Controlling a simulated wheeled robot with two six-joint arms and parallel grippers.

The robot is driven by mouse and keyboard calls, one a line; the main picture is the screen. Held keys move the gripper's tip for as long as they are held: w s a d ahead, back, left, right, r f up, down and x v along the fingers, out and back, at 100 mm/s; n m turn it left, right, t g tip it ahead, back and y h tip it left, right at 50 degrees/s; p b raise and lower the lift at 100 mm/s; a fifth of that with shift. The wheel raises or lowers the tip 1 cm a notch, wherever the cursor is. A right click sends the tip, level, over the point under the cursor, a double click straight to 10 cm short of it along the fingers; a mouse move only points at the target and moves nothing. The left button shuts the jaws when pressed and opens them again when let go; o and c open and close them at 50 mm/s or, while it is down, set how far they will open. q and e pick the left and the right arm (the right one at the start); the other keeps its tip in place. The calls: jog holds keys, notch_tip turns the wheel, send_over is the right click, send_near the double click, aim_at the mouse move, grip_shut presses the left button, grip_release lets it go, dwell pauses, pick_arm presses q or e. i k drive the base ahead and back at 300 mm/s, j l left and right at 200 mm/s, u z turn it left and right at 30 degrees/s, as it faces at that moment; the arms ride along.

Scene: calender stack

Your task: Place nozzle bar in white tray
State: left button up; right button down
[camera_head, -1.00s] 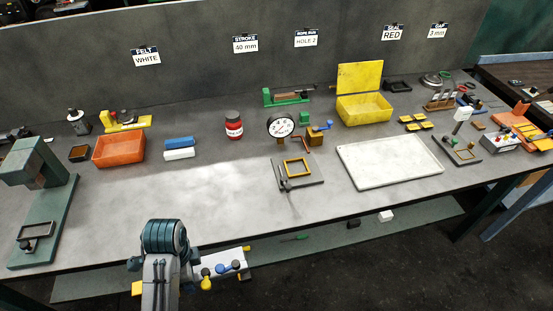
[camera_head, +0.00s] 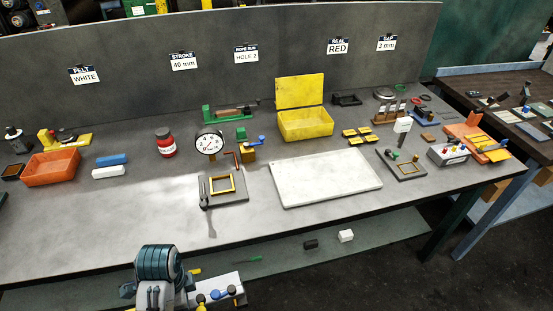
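The white tray (camera_head: 325,178) lies flat and empty on the bench, right of the middle. A white block with blue, black and yellow knobs (camera_head: 228,282) shows at the bottom edge, beside my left arm's teal wrist. It may be the nozzle bar, but I cannot be sure. It lies in front of the bench and is cut off by the frame. My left gripper's fingertips are not clear, so its grip cannot be made out. My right gripper is not in view.
A small fixture with a yellow frame (camera_head: 222,184) stands left of the tray. A yellow bin (camera_head: 305,125) and several small yellow pieces stand behind it. A fixture with a white tag (camera_head: 403,125) is at its right. The bench's left front is clear. An orange bin (camera_head: 50,168) is farther back.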

aim_at(323, 174)
jog(key=i+l, duration=0.1)
jog(key=l, duration=0.3)
jog(key=i+l, duration=0.1)
jog(key=l, duration=0.3)
jog(key=i+l, duration=0.1)
jog(key=l, duration=0.3)
jog(key=i+l, duration=0.1)
jog(key=l, duration=0.35)
jog(key=i+l, duration=0.1)
jog(key=l, duration=0.3)
